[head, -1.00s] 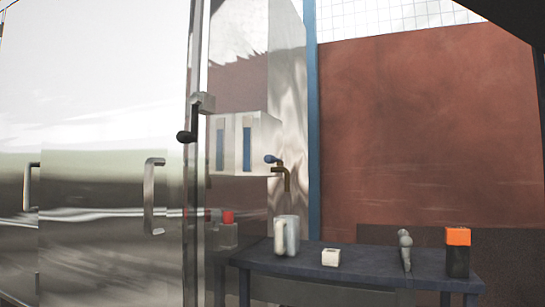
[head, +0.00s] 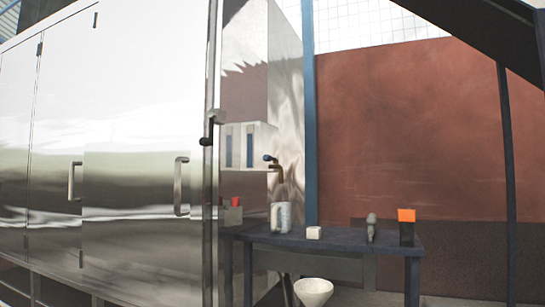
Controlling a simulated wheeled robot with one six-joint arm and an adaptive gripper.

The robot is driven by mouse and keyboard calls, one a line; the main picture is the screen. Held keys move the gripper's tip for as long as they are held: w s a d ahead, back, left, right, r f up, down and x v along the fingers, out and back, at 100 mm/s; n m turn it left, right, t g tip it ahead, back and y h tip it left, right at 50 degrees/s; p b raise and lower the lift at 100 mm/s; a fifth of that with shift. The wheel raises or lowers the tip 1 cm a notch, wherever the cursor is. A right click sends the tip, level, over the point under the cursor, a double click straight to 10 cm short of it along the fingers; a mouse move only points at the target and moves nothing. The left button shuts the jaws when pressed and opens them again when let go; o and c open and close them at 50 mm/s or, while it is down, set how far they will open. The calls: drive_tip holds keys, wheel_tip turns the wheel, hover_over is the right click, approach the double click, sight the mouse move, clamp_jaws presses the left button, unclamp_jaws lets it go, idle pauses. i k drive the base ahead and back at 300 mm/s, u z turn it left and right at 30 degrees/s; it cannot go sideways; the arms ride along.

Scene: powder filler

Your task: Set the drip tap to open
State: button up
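The drip tap (head: 275,165) shows in the head view as a small brass spout with a blue knob on its left. It sticks out of the shiny metal side of the machine (head: 285,110). The spout points down above a grey-white jug (head: 281,217) on the dark table. The tap is too small to tell whether it is open or closed. My gripper is not in view, and nothing is seen touching the tap.
The dark table (head: 340,240) also bears a white block (head: 313,232), a grey object (head: 371,227) and an orange-topped black box (head: 407,227). Steel doors with handles (head: 181,186) fill the left.

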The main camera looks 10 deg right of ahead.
sight(267, 158)
drive_tip(key=z, duration=0.2)
drive_tip(key=i, duration=1.05)
drive_tip(key=z, duration=0.1)
